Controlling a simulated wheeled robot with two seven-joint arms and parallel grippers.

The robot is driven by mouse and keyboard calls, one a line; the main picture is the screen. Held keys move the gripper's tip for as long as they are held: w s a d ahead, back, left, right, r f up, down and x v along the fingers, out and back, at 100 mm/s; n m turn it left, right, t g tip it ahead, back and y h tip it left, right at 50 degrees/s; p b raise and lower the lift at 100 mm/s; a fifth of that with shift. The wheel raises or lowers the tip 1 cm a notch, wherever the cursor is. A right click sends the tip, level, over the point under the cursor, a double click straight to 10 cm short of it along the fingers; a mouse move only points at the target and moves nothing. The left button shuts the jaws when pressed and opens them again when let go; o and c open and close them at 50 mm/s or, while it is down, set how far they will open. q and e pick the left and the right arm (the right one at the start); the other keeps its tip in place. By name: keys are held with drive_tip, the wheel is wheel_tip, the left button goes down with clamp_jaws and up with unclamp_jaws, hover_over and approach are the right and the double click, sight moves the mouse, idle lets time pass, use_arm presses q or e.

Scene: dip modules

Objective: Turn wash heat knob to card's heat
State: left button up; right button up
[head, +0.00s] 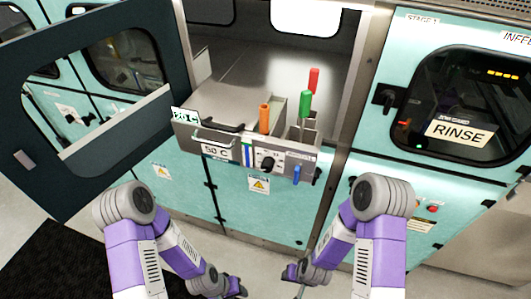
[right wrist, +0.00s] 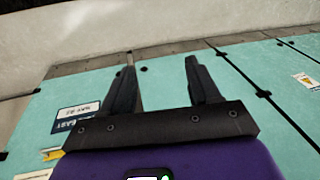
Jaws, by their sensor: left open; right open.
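A dark round knob (head: 267,161) sits on the grey front panel of the open wash bay; its pointer setting is too small to read. A white card reading "50 C" (head: 215,150) is on the panel to its left. A small green-and-white sign (head: 187,116), seemingly "20 C", stands at the panel's left end. My left gripper (head: 238,288) is low in front of the bay, well below the knob, open. My right gripper (head: 291,272) is also low and apart from the panel. In the right wrist view its fingers (right wrist: 160,70) are open and empty.
Orange (head: 264,118), green (head: 305,103) and red (head: 314,80) handles rise from the tray. A blue handle (head: 296,174) hangs at the panel's right. A dark door (head: 40,187) stands open left. The RINSE unit (head: 459,133) is at right.

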drive_tip(key=w+a+r+t+h+p, duration=0.1)
drive_tip(key=w+r+t+p, duration=0.1)
drive_tip(key=w+r, duration=0.3)
drive_tip(key=w+a+r+t+h+p, duration=0.2)
drive_tip(key=w+r+p, duration=0.1)
drive_tip(key=r, duration=0.5)
drive_tip(key=t+h+p, duration=0.4)
drive_tip(key=t+p, duration=0.3)
approach(265, 167)
drive_tip(key=w+d, duration=0.1)
drive_tip(key=w, duration=0.1)
drive_tip(key=shift+m, duration=0.4)
drive_tip(key=x, duration=0.7)
drive_tip(key=shift+w+f, duration=0.2)
drive_tip(key=shift+f, duration=0.35)
